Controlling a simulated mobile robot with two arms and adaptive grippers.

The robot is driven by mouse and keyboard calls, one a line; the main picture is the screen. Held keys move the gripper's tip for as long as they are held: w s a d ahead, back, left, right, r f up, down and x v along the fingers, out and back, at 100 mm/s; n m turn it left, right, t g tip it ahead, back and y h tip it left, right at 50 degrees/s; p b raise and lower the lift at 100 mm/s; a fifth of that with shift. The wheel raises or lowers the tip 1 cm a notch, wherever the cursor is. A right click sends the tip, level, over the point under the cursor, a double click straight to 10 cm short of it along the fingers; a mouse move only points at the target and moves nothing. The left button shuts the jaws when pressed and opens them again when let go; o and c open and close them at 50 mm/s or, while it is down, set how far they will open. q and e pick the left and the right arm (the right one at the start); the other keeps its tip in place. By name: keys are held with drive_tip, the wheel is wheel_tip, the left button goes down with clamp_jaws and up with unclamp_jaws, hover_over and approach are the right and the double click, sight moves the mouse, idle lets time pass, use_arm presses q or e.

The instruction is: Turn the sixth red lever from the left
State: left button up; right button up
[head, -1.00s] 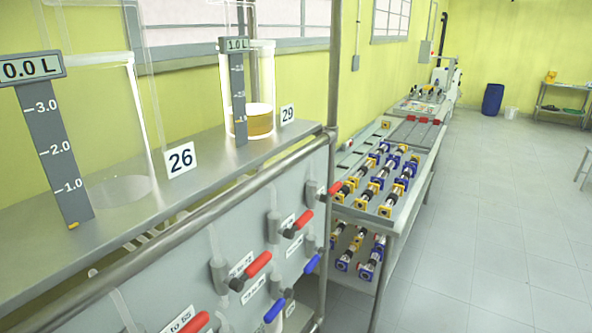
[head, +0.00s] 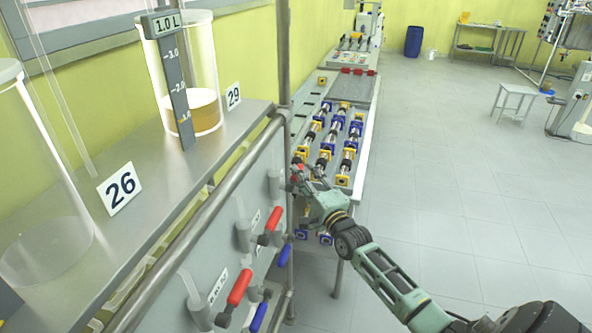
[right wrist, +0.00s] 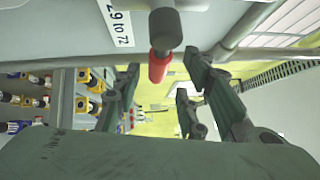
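Red levers on dark valve fittings run along the grey panel. In the head view, one red lever (head: 270,225) is mid-panel and another red lever (head: 240,286) is nearer. My right gripper (head: 303,174) is at the far end of the panel, its tips small and hard to make out there. In the right wrist view, the right gripper (right wrist: 161,82) is open, and a red lever (right wrist: 159,67) under a label ending "to 72" shows between its fingers. I cannot tell whether they touch it. My left gripper is not in view.
Blue levers (head: 284,256) sit beside the red ones. A steel rail (head: 205,225) and upright post (head: 284,60) border the panel. A clear vessel with amber liquid (head: 205,112) stands on the shelf above.

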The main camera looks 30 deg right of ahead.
drive_tip(key=w, duration=0.2)
drive_tip(key=shift+w, duration=0.75)
drive_tip(key=shift+d+r, duration=0.1)
drive_tip(key=shift+d, duration=0.05)
drive_tip(key=shift+w, duration=0.1)
drive_tip(key=c, duration=0.7)
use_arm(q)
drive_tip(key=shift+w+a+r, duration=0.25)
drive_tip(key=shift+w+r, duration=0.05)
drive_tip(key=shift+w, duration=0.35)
use_arm(e)
clamp_jaws()
